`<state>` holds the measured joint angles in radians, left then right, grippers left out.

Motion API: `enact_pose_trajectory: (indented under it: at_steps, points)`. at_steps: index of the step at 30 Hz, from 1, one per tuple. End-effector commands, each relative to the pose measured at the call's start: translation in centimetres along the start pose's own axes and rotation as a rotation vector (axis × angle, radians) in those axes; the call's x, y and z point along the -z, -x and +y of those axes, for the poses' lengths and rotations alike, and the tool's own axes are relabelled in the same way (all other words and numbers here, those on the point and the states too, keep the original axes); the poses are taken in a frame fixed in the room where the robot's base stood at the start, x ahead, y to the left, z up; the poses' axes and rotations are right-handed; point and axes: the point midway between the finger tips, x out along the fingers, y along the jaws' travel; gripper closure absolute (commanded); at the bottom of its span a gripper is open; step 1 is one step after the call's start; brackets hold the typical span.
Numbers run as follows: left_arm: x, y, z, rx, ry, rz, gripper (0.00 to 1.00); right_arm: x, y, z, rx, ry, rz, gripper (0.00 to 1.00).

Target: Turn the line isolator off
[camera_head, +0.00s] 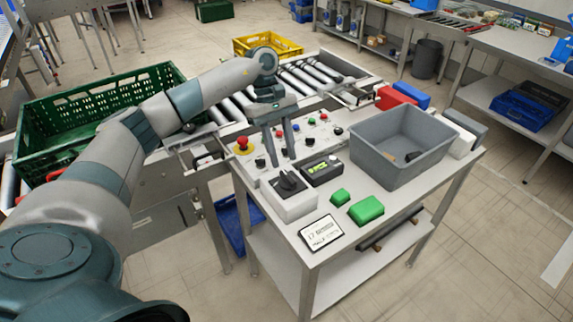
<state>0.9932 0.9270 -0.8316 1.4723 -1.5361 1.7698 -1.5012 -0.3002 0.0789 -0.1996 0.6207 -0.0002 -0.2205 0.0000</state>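The likely line isolator is a light grey box with a large black rotary knob (288,182) on top, at the front left of the small table. I cannot read the knob's position or any label on it. My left gripper (281,161) points down over the control panel, just behind and above the knob. My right gripper is not in view.
The control panel (256,170) has a red emergency button (242,144) and several small knobs. A black device (322,170), green blocks (366,210), a label card (320,233) and a grey bin (372,165) crowd the tabletop. A green crate (35,133) sits on the conveyor behind my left arm.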

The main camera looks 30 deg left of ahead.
Motion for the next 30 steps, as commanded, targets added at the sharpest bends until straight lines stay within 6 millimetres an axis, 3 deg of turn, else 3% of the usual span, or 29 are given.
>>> enact_pose_trajectory:
  at_steps: [10,23,28,30]
  points:
    - [-0.1,-4.5,0.0,0.001,0.0,-0.002,0.66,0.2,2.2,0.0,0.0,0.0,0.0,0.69]
    - [0.0,-5.4,0.0,-0.001,0.0,0.0,0.66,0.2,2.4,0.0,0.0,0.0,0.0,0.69]
    - [0.0,-5.4,0.0,-0.001,0.0,0.0,1.0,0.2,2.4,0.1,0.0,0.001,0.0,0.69]
    - [0.0,-5.4,0.0,-0.001,0.0,0.0,1.0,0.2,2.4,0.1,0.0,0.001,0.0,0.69]
